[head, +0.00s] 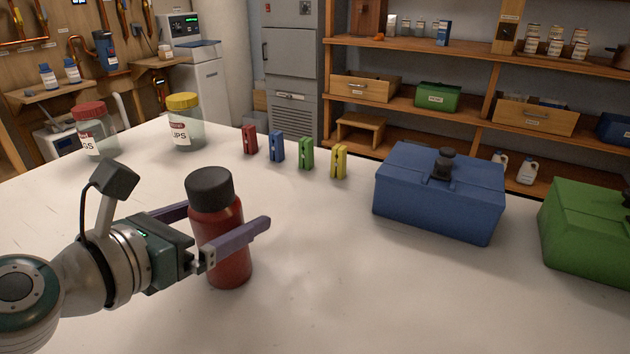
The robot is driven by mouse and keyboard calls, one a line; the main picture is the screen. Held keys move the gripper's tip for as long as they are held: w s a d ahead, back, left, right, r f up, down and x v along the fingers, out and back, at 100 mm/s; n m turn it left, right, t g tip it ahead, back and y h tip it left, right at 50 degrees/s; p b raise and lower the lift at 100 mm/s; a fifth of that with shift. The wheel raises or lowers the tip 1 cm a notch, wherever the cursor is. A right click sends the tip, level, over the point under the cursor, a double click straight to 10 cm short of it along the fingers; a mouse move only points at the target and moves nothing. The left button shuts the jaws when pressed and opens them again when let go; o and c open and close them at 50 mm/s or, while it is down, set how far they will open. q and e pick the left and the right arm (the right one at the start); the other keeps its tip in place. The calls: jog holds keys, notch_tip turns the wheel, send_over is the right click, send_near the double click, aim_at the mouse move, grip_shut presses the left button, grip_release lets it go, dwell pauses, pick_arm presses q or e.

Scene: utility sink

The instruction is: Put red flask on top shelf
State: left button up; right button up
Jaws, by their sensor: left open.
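The red flask (226,258) with a black cap stands upright on the white table, left of the middle. My left gripper (228,228) is open, with its two purple fingers on either side of the flask: one finger passes in front of it, the other shows at its far left side. I cannot tell whether the fingers touch the flask. The wooden shelf unit (405,50) stands at the back right behind the table; its top visible board holds jars, small bottles and a blue box. My right gripper is not in view.
A blue toolbox (440,200) and a green toolbox (590,232) stand on the table at the right. Red, blue, green and yellow clamps (306,153) stand in a row at the back. Two lidded jars (186,130) stand at the back left. The front middle of the table is clear.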

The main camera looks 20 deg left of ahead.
pick_arm(q)
jog(key=shift+x, duration=1.05)
jog(key=c, duration=1.5)
grip_shut()
jog(key=shift+r, duration=0.1)
